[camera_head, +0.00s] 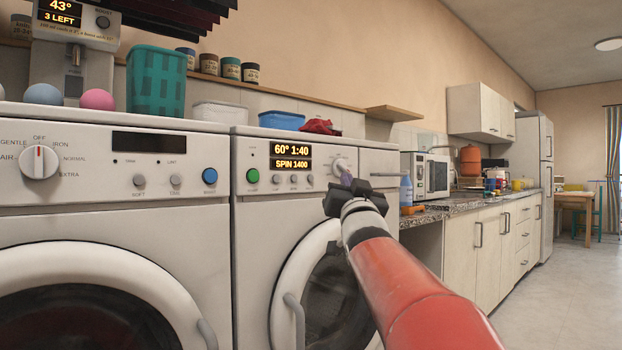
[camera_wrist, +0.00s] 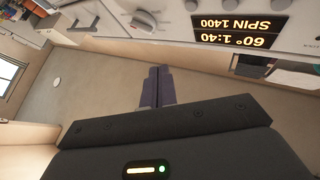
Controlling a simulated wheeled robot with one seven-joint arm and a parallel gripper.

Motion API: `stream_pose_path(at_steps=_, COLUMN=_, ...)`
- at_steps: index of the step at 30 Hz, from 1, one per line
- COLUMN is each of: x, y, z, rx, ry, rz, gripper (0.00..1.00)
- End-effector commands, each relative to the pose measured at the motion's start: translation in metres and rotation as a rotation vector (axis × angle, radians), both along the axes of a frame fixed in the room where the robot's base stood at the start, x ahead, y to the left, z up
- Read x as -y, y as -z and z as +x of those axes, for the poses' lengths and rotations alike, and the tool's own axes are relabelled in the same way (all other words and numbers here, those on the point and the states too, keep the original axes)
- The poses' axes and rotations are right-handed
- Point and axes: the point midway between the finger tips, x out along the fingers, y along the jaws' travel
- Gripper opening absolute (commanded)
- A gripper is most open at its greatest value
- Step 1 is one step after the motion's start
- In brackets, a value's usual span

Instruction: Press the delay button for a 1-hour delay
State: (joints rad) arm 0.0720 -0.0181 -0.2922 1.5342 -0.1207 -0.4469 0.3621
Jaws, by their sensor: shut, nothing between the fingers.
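The right-hand washer (camera_head: 255,215) has a lit display (camera_head: 290,156) reading 60° 1:40 and SPIN 1400. The display shows upside down in the wrist view (camera_wrist: 240,32). Below it is a row of small grey buttons (camera_head: 293,179), with a green button (camera_head: 252,176) to the left. The labels are too small to read, so I cannot tell which is the delay button. My gripper (camera_head: 346,178) is shut and empty, in front of the panel's right end, overlapping the dial (camera_head: 340,165). Its closed fingertips (camera_wrist: 158,70) show near the dial (camera_wrist: 143,20) in the wrist view, apart from the buttons.
A dryer (camera_head: 110,210) with a blue button stands to the left. On top are a teal basket (camera_head: 157,85), pink ball (camera_head: 97,99), blue tub (camera_head: 281,120) and red cloth (camera_head: 318,127). A counter (camera_head: 450,209) runs to the right. The floor (camera_head: 560,290) is clear.

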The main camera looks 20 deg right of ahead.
Motion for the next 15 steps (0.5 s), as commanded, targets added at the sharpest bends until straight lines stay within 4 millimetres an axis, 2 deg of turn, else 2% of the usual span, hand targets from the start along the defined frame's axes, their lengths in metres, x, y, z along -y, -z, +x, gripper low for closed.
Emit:
stream_pose_path(at_steps=9, x=-0.016, y=-0.003, z=0.043, rx=-0.004, ry=-0.003, rz=0.002, gripper=0.0)
stream_pose_path(at_steps=15, x=-0.023, y=-0.001, z=0.063, rx=-0.002, ry=-0.001, rz=0.001, gripper=0.0)
